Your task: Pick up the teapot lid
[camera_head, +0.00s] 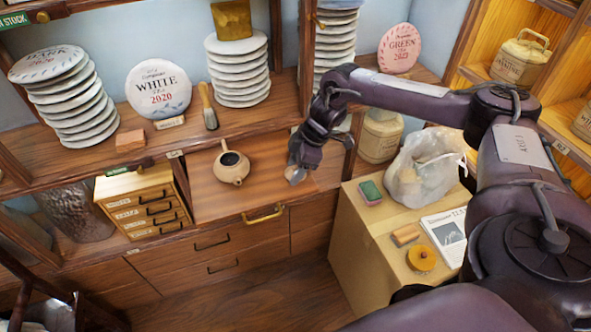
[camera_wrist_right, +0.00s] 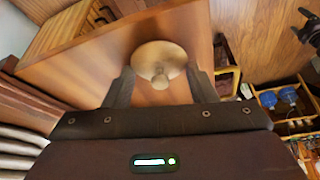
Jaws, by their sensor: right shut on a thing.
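The teapot (camera_head: 232,165) is light clay and stands with its top open on the wooden pull-out board. My right gripper (camera_head: 293,174) is to the right of the teapot, over the right part of the board. In the wrist view my right gripper (camera_wrist_right: 159,88) is shut on the teapot lid (camera_wrist_right: 158,57), a pale round disc with a small knob facing the camera. In the head view the gripper hides much of the lid. I cannot tell whether the lid touches the board. My left gripper does not show in the head view.
The board (camera_head: 210,203) is otherwise clear around the teapot. A small drawer box (camera_head: 133,187) stands left of it. Stacked tea cakes (camera_head: 239,72) and a brush (camera_head: 208,107) are on the shelf behind. A crate top (camera_head: 385,232) with a bag (camera_head: 425,165) is at right.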

